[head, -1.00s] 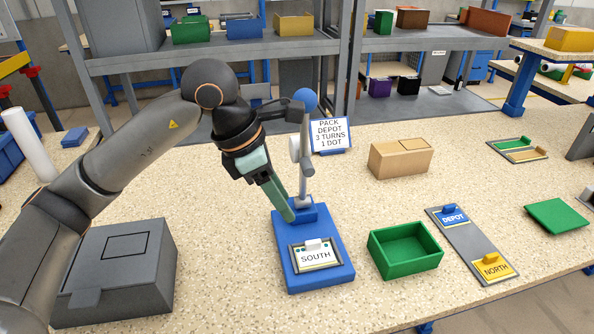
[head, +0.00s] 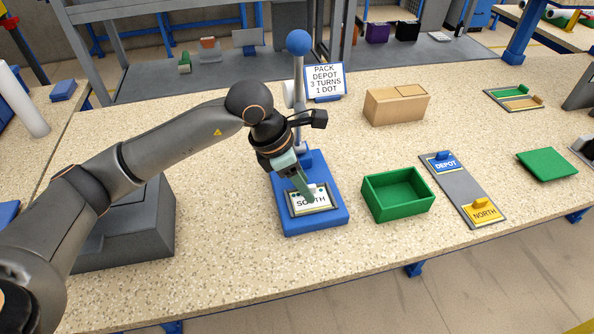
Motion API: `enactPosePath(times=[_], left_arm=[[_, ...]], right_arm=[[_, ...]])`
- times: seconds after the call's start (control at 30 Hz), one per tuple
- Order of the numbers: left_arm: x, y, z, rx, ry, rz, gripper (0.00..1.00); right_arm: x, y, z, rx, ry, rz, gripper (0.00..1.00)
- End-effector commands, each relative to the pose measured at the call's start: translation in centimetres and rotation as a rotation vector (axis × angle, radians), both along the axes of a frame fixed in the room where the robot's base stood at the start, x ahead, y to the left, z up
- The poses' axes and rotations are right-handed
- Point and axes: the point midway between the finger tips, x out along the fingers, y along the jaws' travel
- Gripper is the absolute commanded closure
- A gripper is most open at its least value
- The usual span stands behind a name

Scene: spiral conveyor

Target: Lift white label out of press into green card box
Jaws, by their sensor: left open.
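The white label (head: 320,204), marked SOUTH, lies in the frame on the base of the blue press (head: 317,222). My left gripper (head: 308,196) is open, with its green fingers pointing down over the label and covering part of it and its tab. I cannot tell whether the fingers touch the tab. The press has an upright post with a blue ball (head: 298,42) behind my gripper. The green card box (head: 400,205) stands open and empty just right of the press. My right gripper is not in view.
A grey plate (head: 459,190) right of the box holds a blue DEPOT label (head: 446,164) and a yellow NORTH label (head: 483,211). A tan carton (head: 395,107) and a sign (head: 324,80) stand behind. A green lid (head: 547,164) lies at right.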

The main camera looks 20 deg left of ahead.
Motion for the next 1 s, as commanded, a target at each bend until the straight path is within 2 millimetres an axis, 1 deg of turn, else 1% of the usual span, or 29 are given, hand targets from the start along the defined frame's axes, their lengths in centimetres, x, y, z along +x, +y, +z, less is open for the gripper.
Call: enactPosePath(times=[0.27,0.3,0.7,0.73,1.0], left_arm=[[0.04,-0.07,-0.19,0.000,0.000,0.000,0.51],[0.03,-0.07,-0.18,0.000,0.000,0.000,0.53],[0.03,-0.06,-0.15,0.000,0.000,0.000,0.98],[0.03,-0.06,-0.15,0.000,0.000,0.000,1.00],[0.04,-0.06,-0.13,0.000,0.000,0.000,1.00]], right_arm=[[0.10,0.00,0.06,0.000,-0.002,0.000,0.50],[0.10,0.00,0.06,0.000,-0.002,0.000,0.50],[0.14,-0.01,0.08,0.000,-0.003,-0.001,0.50],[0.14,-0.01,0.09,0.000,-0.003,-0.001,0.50],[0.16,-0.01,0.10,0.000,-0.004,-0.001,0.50]])
